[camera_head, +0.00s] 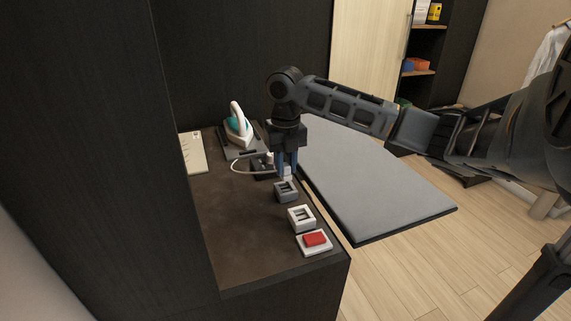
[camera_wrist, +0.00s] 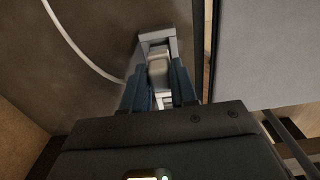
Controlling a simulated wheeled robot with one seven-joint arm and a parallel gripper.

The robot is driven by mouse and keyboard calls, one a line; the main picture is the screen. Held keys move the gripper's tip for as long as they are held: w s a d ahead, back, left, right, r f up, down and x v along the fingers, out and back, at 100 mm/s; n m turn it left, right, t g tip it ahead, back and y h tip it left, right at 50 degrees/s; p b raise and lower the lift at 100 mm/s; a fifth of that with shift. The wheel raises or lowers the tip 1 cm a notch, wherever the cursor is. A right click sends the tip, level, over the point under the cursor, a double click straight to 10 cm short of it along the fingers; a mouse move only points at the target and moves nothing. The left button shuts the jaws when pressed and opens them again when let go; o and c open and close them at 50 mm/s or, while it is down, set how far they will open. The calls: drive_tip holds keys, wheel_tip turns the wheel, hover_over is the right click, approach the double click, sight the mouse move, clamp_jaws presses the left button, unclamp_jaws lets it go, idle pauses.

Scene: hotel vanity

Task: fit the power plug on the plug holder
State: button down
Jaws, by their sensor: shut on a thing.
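My gripper (camera_head: 287,168) reaches straight down over the dark counter, its blue fingers shut on the pale power plug (camera_head: 287,173). The plug also shows between the fingers in the wrist view (camera_wrist: 159,70). A grey square socket-like holder (camera_head: 285,194) with dark slots sits just in front of the plug in the head view. In the wrist view a grey frame (camera_wrist: 146,38) shows just beyond the plug. I cannot tell whether plug and holder touch. A white slotted holder (camera_head: 301,218) stands nearer on the counter.
A red button on a white base (camera_head: 314,241) lies at the counter's near end. A pale cable (camera_wrist: 75,43) curves left of the gripper. A teal and white iron (camera_head: 238,127) stands at the back. Bare counter (camera_head: 238,220) is free on the left. A grey padded surface (camera_head: 370,185) lies right.

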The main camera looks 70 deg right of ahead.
sight(286, 176)
drive_tip(key=shift+f+b, duration=1.5)
drive_tip(key=shift+f, duration=0.65)
idle(1.4)
drive_tip(key=c, duration=0.8)
unclamp_jaws()
drive_tip(key=shift+r, duration=0.1)
wheel_tip(286, 176, up, 8)
drive_tip(key=shift+f+b, duration=0.2)
drive_tip(key=shift+b, duration=0.15)
